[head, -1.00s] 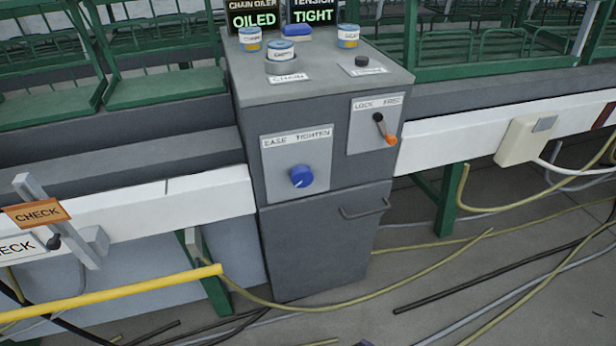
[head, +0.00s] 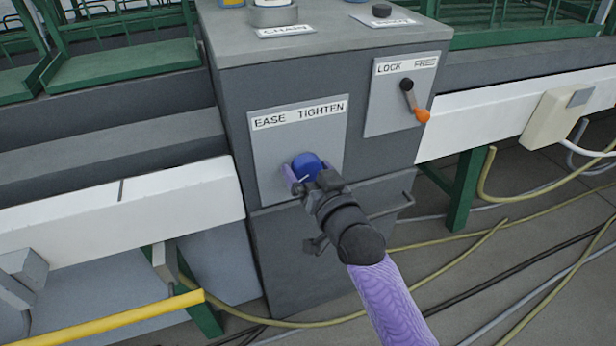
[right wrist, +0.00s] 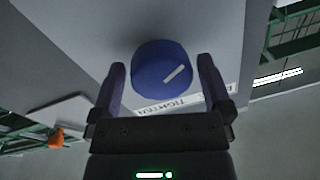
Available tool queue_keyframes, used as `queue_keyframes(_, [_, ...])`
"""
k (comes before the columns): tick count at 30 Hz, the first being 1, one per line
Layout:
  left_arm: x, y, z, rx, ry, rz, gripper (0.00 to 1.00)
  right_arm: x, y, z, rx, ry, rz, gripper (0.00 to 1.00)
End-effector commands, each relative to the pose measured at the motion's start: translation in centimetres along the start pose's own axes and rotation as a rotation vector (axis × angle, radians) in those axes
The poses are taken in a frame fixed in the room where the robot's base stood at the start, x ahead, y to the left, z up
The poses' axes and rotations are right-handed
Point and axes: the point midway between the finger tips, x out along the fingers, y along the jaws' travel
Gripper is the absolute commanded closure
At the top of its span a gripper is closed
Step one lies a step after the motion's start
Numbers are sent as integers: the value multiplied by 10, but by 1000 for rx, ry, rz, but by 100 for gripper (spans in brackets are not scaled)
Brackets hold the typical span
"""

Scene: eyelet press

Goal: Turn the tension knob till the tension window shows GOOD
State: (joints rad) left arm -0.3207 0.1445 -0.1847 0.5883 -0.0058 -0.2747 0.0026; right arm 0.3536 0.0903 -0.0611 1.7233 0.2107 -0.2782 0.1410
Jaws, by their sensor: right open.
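The blue tension knob (head: 308,166) sits on a grey plate labelled EASE and TIGHTEN (head: 268,148) on the front of the grey cabinet. In the right wrist view the knob (right wrist: 162,68) shows a white pointer line and lies between the two fingers. My right gripper (head: 304,178) is at the knob, open, with a finger to either side; I see a gap beside each finger in the right wrist view (right wrist: 160,85). The tension window is out of the head view now. My left gripper is not in view.
A LOCK/FREE lever with an orange tip (head: 422,114) is up and right of the knob. A cabinet handle (head: 392,208) is below right. A yellow bar (head: 110,318) crosses the lower left. Hoses and cables lie on the floor.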

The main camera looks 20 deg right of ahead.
Motion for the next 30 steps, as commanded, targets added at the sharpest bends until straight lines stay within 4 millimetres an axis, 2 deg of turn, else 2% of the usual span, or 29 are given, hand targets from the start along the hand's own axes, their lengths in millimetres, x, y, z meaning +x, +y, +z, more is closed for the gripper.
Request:
queue_keyframes(8, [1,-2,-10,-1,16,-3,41,3,0,-1,0,-1,0,0])
queue_keyframes(18, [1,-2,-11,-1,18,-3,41,2,0,0,-1,-1,0,70])
queue_keyframes(20, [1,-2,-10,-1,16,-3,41,2,0,0,-1,-1,0,81])
queue_keyframes(30, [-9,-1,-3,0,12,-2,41,2,-1,-3,-74,-6,1,81])
